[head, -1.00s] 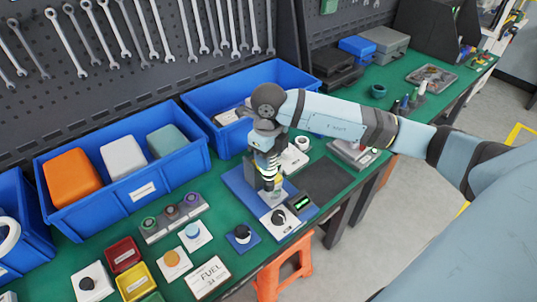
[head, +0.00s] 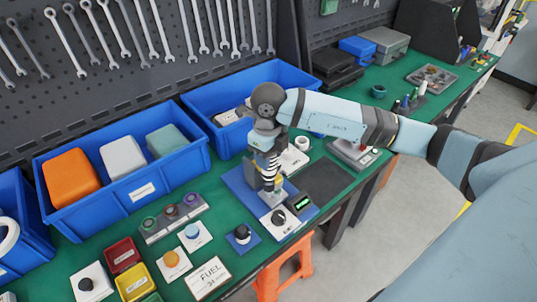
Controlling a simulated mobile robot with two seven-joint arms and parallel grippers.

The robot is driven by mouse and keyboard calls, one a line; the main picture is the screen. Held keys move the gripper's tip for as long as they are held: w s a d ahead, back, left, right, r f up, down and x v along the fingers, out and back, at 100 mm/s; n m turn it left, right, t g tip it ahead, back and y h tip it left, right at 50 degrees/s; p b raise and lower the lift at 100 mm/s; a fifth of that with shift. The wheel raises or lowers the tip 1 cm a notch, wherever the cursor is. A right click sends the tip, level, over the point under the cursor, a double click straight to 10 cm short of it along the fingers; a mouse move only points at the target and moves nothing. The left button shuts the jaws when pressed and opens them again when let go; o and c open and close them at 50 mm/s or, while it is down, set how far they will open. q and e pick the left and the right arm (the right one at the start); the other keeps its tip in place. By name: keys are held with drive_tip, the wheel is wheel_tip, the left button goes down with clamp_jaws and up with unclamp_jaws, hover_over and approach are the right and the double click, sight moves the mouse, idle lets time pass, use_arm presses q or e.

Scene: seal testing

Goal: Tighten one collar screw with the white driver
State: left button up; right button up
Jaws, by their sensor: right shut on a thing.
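My right gripper (head: 269,180) points straight down over the blue board (head: 236,183) on the green bench. It is shut on a slim upright thing, which seems to be the white driver; only a small pale part shows between the fingers. The collar and its screws are hidden behind the gripper or too small to make out. A white plate with a black knob (head: 278,217) and a small unit with a green display (head: 299,203) sit at the board's front edge, just in front of the gripper. My left gripper is not in view.
Blue bins (head: 185,172) stand behind and left. Knob plates, small coloured trays (head: 123,254) and a FUEL card (head: 208,278) lie to the left. A dark mat (head: 328,180) right of the board is bare. Upright tools (head: 405,104) stand farther right.

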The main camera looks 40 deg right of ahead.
drive_tip(key=shift+r+p, duration=1.1)
drive_tip(key=shift+r, duration=1.35)
